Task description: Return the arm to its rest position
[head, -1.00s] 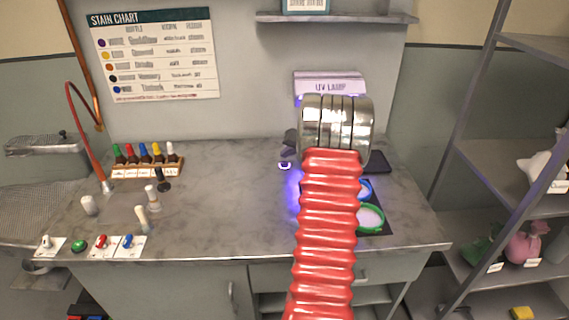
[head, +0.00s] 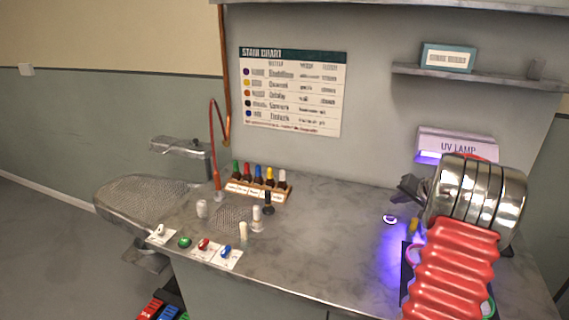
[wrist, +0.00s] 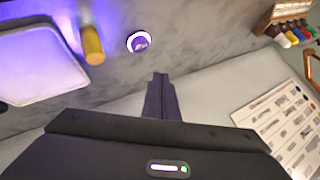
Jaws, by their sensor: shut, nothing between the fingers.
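My arm shows in the head view as a red ribbed sleeve with shiny metal rings, at the lower right, over the worktop (head: 330,245). My gripper (head: 405,188) is dark and sticks out left of the rings, in front of the UV lamp (head: 457,145). In the wrist view my gripper (wrist: 160,80) is shut, with its dark fingers together and nothing held. A small round purple-and-white disc (head: 390,219) lies on the worktop below the gripper; it also shows in the wrist view (wrist: 139,42), just beyond the fingertips.
A rack of coloured bottles (head: 257,187) stands at the worktop's back. Small bottles (head: 257,218) and coloured switches (head: 203,246) stand left and front. A red hose (head: 213,140) rises beside the mesh board (head: 150,198). A shelf (head: 480,80) hangs above the lamp. Worktop middle is clear.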

